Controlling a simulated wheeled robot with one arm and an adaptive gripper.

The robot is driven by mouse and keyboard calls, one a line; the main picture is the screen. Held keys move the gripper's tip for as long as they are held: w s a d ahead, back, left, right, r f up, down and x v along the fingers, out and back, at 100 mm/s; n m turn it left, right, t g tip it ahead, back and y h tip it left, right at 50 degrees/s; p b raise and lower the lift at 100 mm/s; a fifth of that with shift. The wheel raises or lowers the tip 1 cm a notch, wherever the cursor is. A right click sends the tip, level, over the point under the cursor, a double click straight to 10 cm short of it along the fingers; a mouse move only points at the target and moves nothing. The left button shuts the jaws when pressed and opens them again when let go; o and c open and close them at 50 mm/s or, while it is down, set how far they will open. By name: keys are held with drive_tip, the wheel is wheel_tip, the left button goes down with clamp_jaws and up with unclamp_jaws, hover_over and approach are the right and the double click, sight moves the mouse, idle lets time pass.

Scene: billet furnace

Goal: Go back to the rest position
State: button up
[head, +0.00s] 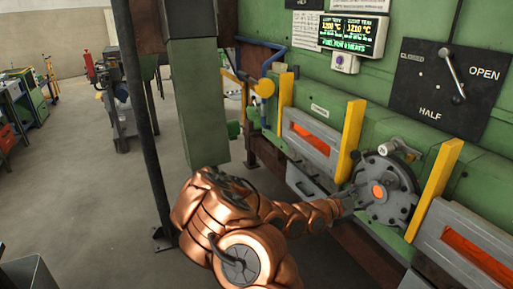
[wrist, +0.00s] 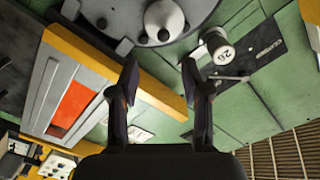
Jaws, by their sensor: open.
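My gripper (head: 347,204) is at the end of my copper-coloured arm, close in front of a round grey furnace door (head: 402,208) with a glowing orange centre. In the wrist view my gripper (wrist: 159,66) is open, its two dark fingers apart with nothing between them. A round grey knob marked 26 (wrist: 218,48) is beyond the right fingertip, apart from it. It also shows at the top of the round door in the head view (head: 391,148).
Yellow posts (head: 350,138) stand out from the green furnace wall beside glowing windows (head: 308,138). A lever panel (head: 452,88) reads CLOSED, HALF, OPEN. A lit display (head: 352,36) hangs above. A dark pole (head: 143,120) stands left of my arm. Open floor (head: 70,195) lies left.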

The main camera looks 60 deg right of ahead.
drive_tip(key=w+a+r+m+g+y, duration=0.1)
drive_tip(key=w+a+r+m+y, duration=0.1)
drive_tip(key=w+a+r+m, duration=0.75)
drive_tip(key=w+a+r+m+y, duration=0.1)
drive_tip(key=w+a+r+m, duration=0.4)
drive_tip(key=m, duration=0.9)
drive_tip(key=w+a+f+m+t+y, duration=0.2)
drive_tip(key=w+a+f+m, duration=0.15)
drive_tip(key=a, duration=0.45)
drive_tip(key=w+a+f+m+t+y, duration=0.2)
drive_tip(key=a+f+m+t, duration=0.15)
drive_tip(key=a, duration=0.45)
drive_tip(key=w+a+f+m+t+y, duration=0.2)
drive_tip(key=w+a+f+m, duration=0.15)
drive_tip(key=a, duration=0.45)
drive_tip(key=w+a+m+t+y, duration=0.1)
drive_tip(key=a+m+t+y, duration=0.2)
drive_tip(key=a, duration=1.8)
drive_tip(key=shift+w+a+f+y, duration=0.25)
drive_tip(key=shift+f+y, duration=0.2)
drive_tip(key=shift+y, duration=0.55)
